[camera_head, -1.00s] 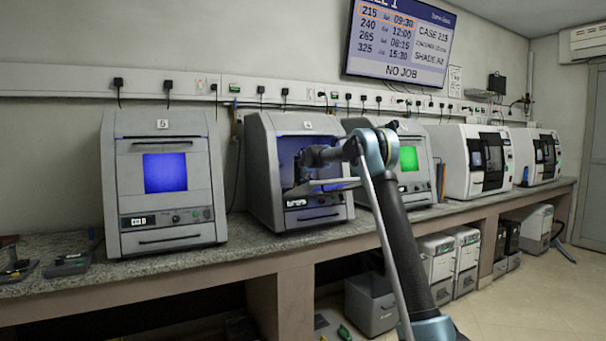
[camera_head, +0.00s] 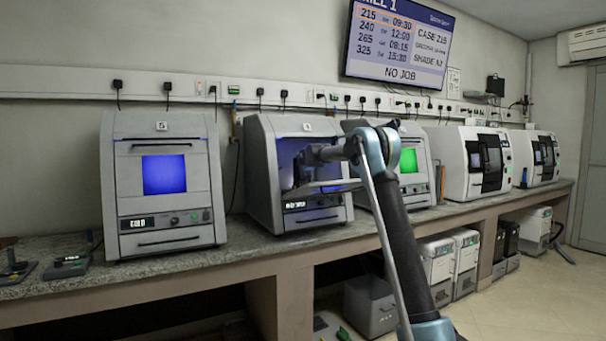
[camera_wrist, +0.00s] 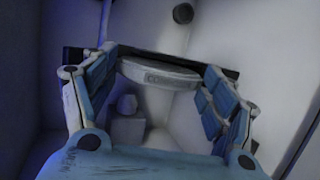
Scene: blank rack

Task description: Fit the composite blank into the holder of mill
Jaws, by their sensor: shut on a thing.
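My gripper (camera_wrist: 162,72) shows in the wrist view, its blue fingers closed on the pale composite blank (camera_wrist: 160,76), a thick disc with partly readable lettering on its edge. A dark bar (camera_wrist: 76,56) shows behind the blank and fingers; it may be part of the holder. I cannot tell whether the blank touches it or is seated. In the head view my arm reaches into the open front of the mill (camera_head: 270,190) marked 4. There the arm and mill front hide the gripper, blank and holder.
The pale chamber walls (camera_wrist: 270,50) are close around my gripper. A dark round part (camera_wrist: 182,13) is above, and a small pale block (camera_wrist: 128,128) sits lower left. Machine 5 (camera_head: 160,225) is to the left, a green-lit machine (camera_head: 417,185) to the right. A wall screen (camera_head: 398,45) reads NO JOB.

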